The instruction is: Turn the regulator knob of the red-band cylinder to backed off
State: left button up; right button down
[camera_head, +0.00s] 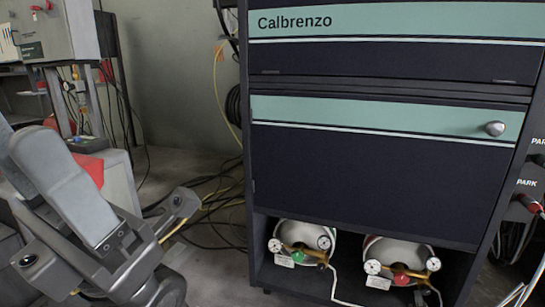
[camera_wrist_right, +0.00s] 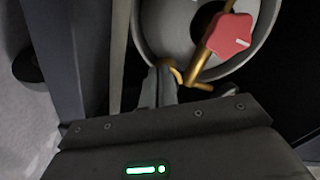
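Two white cylinders lie under the cabinet in the head view, each with small gauges and a brass regulator. The right one, the red-band cylinder (camera_head: 398,250), has a red regulator knob (camera_head: 402,280); the left cylinder (camera_head: 301,235) has a green one. In the right wrist view the red star-shaped knob (camera_wrist_right: 228,36) with its pale mark is in front of the cylinder's round end (camera_wrist_right: 152,38).
The dark cabinet (camera_head: 370,180) stands over the cylinders, and its lower bay is open at the front. White hoses hang before the cylinders. Cables (camera_head: 215,195) lie on the floor left of the cabinet. Plugs and leads (camera_head: 530,205) hang at the right.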

jog(key=shift+s+d+f, duration=0.1)
jog(key=shift+d, duration=0.4)
jog(key=shift+f, duration=0.1)
dwell(0.3)
